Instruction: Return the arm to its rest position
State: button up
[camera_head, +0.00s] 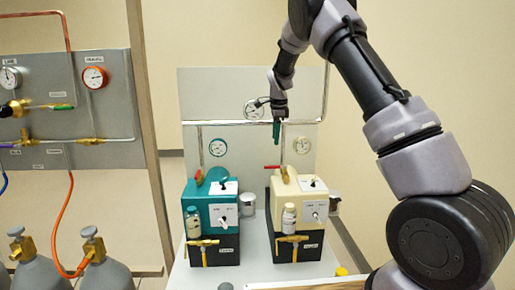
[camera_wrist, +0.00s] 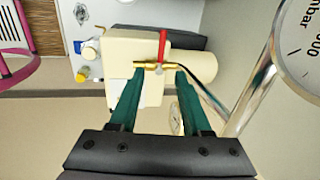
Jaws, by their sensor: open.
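My arm reaches in from the right in the head view and bends down at the back of the bench. My gripper (camera_head: 276,132) hangs above the cream unit (camera_head: 297,211), in front of the grey back panel. In the wrist view my gripper (camera_wrist: 159,78) has its two green fingers spread apart with nothing held. A brass valve with a red lever (camera_wrist: 163,45) shows just beyond the fingertips, over the cream unit. In the head view this red lever (camera_head: 271,168) appears below the fingertips, with a small gap.
A teal unit (camera_head: 219,205) stands left of the cream one. A gauge (camera_head: 302,145) and a metal pipe (camera_head: 325,95) are close to my gripper. A gauge panel (camera_head: 55,115) and grey cylinders (camera_head: 96,265) stand at left.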

jog(key=s+d+r+n+t+y, duration=0.1)
jog(key=s+d+r+n, duration=0.25)
jog(key=s+r, duration=0.65)
jog(key=s+d+r+n+t+y, duration=0.1)
jog(key=s+d+r+n, duration=0.3)
jog(key=s+r, duration=0.65)
jog(key=s+d+n+t, duration=0.1)
jog(key=s+n, duration=0.2)
jog(key=s, duration=0.8)
jog(key=s+d+f+n+t, duration=0.1)
jog(key=s+d+n, duration=0.1)
jog(key=s, duration=0.9)
jog(key=shift+s+d+n+t, duration=0.15)
jog(key=shift+n+t, duration=0.25)
jog(key=shift+n, duration=0.25)
